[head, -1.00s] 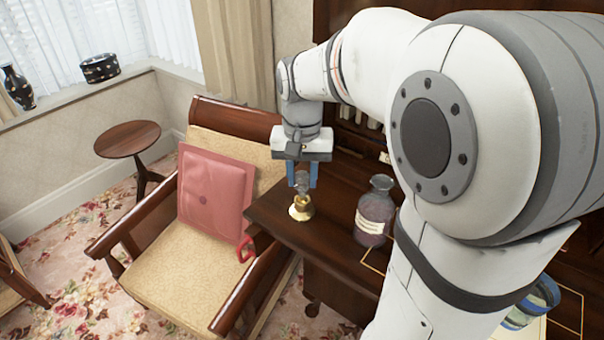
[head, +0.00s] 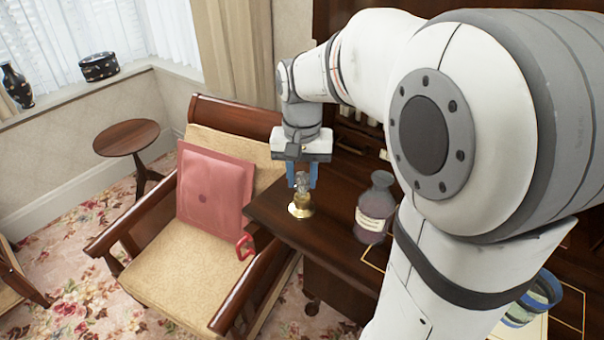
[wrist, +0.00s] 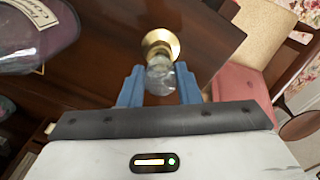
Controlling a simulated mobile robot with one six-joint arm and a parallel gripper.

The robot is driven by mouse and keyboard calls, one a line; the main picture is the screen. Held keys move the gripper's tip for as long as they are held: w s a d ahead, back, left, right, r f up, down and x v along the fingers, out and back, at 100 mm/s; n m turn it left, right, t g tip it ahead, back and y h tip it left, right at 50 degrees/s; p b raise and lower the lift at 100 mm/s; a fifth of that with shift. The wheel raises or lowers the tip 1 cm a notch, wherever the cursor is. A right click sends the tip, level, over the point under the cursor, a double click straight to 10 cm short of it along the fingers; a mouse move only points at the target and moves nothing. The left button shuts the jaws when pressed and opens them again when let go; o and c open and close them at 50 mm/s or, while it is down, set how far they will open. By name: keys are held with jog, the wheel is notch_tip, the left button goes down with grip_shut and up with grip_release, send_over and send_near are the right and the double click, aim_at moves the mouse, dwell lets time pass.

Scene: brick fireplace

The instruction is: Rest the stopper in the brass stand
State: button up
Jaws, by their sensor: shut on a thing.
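The glass stopper (head: 302,181) is between the blue fingers of my gripper (head: 302,178), and it also shows in the wrist view (wrist: 161,78). My gripper is shut on it. The brass stand (head: 301,207) is on the dark wooden desk top near its left corner, directly below the stopper. The stopper's lower end meets the top of the stand in the head view; I cannot tell how far it sits inside. In the wrist view the stand (wrist: 160,42) is partly hidden behind the stopper.
A labelled glass bottle (head: 375,208) stands on the desk (head: 325,236) to the right of the stand. An armchair (head: 175,255) with a pink cushion (head: 212,190) is to the left. A striped bowl (head: 533,300) is at lower right. A red handle-like thing (head: 244,247) is beside the desk corner.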

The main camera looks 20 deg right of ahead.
aim_at(302, 175)
jog(key=shift+f+b, duration=0.65)
jog(key=shift+f, duration=0.4)
jog(key=o, duration=0.9)
notch_tip(302, 175, up, 8)
jog(key=shift+f, duration=0.1)
jog(key=shift+s, duration=0.1)
